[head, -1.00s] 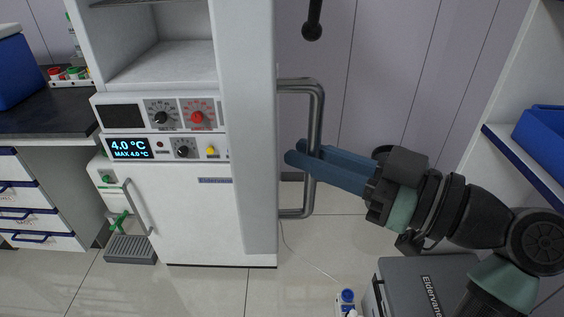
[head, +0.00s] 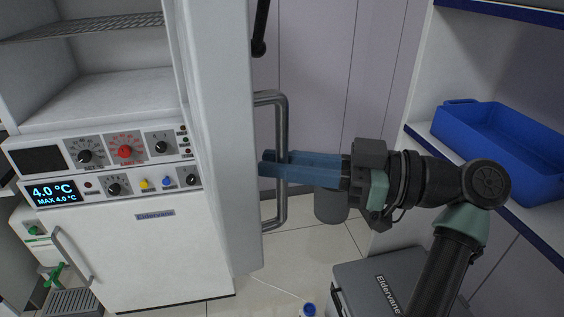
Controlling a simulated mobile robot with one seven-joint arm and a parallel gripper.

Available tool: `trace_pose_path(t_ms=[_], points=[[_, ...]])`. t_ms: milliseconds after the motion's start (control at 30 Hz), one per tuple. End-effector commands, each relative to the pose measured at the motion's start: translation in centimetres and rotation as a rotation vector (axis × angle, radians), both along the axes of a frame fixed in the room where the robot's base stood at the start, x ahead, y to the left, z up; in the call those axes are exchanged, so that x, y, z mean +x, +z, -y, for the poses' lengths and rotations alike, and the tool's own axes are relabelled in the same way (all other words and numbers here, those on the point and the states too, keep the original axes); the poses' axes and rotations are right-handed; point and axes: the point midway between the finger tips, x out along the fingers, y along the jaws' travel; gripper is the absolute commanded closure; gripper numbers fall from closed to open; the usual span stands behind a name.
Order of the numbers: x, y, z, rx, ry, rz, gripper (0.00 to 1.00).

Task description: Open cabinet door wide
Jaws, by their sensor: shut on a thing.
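The cabinet is a white unit with an open upper compartment (head: 110,97), a control panel and a lower body (head: 160,255). Its tall white door (head: 213,150) stands swung out, seen nearly edge-on. A grey metal bar handle (head: 281,120) is fixed to the door's right side. My gripper (head: 270,166) has its blue fingers around the handle's upright bar at about mid height, shut on it. The fingertips reach past the bar towards the door.
A grey Eldervane box (head: 375,275) stands on the floor below my arm. A blue tray (head: 495,135) sits on the shelf at right. A blue-capped bottle (head: 309,310) is on the floor. Tiled floor shows right of the door.

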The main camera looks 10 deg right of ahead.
Motion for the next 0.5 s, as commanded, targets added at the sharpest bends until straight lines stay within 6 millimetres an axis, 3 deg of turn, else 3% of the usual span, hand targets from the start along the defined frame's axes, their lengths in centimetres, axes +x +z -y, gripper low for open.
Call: trace_pose_path(t_ms=[33,67,200,500], points=[[0.07,0.0,-0.09,-0.001,0.0,0.0,1.0],[0.08,0.0,-0.08,-0.001,-0.001,0.0,0.79],[0.06,0.01,-0.08,-0.001,0.0,0.0,0.53],[0.03,0.01,-0.05,0.0,-0.001,0.0,0.51]])
